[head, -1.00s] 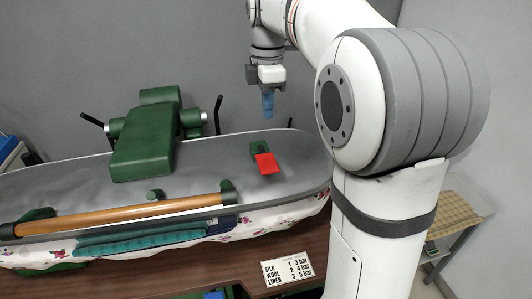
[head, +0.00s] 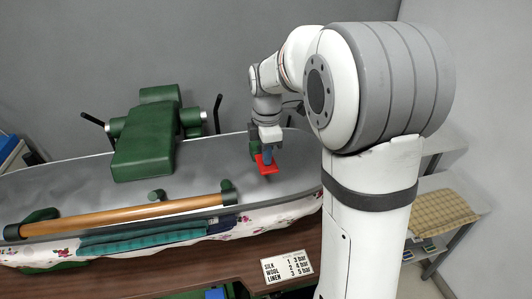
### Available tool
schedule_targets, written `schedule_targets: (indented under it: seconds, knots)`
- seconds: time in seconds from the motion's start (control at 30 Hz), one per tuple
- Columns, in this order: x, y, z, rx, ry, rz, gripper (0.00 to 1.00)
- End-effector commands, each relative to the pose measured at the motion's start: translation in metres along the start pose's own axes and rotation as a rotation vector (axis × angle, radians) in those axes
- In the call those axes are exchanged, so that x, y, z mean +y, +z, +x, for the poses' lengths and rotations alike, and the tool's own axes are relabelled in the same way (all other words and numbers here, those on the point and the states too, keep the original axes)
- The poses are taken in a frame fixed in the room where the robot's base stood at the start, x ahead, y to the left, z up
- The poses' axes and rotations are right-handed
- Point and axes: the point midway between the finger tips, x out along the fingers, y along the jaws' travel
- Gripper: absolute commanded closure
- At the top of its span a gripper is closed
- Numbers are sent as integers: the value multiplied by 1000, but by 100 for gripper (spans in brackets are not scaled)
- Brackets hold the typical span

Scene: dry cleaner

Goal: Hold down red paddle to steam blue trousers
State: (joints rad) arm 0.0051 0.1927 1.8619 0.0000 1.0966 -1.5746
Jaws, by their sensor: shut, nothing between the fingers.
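Folded dark blue cloth (head: 222,227) and teal cloth (head: 140,240) hang along the board's front edge, below a wooden bar. I cannot tell whether the blue cloth is the trousers.
A wooden bar (head: 130,215) runs along the board's front. A green padded press head (head: 145,143) with black handles stands behind. A shelf with checked cloth (head: 447,217) is at right.

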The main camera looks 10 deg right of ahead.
Motion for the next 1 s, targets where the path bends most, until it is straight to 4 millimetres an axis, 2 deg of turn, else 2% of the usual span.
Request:
schedule_targets:
  seconds: [0.37,1.0]
  knots:
    - [-1,0,6,0,24,-1,100]
    - [-8,-1,34,0,312,-2,100]
